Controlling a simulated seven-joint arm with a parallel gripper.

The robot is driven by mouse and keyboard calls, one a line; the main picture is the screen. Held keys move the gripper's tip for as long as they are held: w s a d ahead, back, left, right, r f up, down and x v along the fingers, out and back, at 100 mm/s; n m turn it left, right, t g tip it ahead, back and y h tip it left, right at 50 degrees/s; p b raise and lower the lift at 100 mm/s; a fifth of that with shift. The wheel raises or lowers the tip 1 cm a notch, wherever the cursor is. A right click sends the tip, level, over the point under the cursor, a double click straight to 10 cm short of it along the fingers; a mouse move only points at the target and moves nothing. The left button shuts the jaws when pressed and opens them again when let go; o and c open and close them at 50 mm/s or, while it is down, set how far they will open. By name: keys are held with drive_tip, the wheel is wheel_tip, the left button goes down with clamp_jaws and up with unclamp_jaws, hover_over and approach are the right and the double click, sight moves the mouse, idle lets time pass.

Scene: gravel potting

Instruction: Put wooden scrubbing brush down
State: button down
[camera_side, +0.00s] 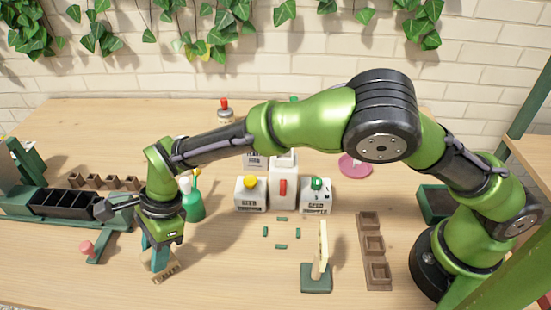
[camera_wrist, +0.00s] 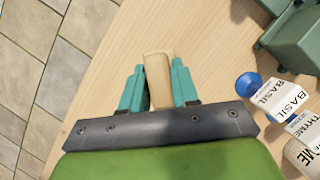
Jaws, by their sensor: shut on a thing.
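The wooden scrubbing brush (camera_wrist: 158,78) is a pale wooden block between the two teal fingers of my gripper (camera_wrist: 157,72) in the wrist view. In the side view my gripper (camera_side: 158,258) points down at the front left of the table, shut on the brush (camera_side: 167,272). The brush is low, at or just above the tabletop; I cannot tell whether it touches. Its underside is hidden in the wrist view.
A green stand (camera_side: 316,278) holds an upright pale piece at front centre. White labelled containers (camera_side: 251,193) and a green bottle (camera_side: 193,203) stand behind. A black compartment tray (camera_side: 66,203) is left. A brown rack (camera_side: 374,262) is right. Table between brush and stand is clear.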

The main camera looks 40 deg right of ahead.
drive_tip(key=shift+f, duration=0.25)
drive_tip(key=shift+f, duration=0.2)
drive_tip(key=c, duration=0.8)
unclamp_jaws()
drive_tip(key=shift+c, duration=0.2)
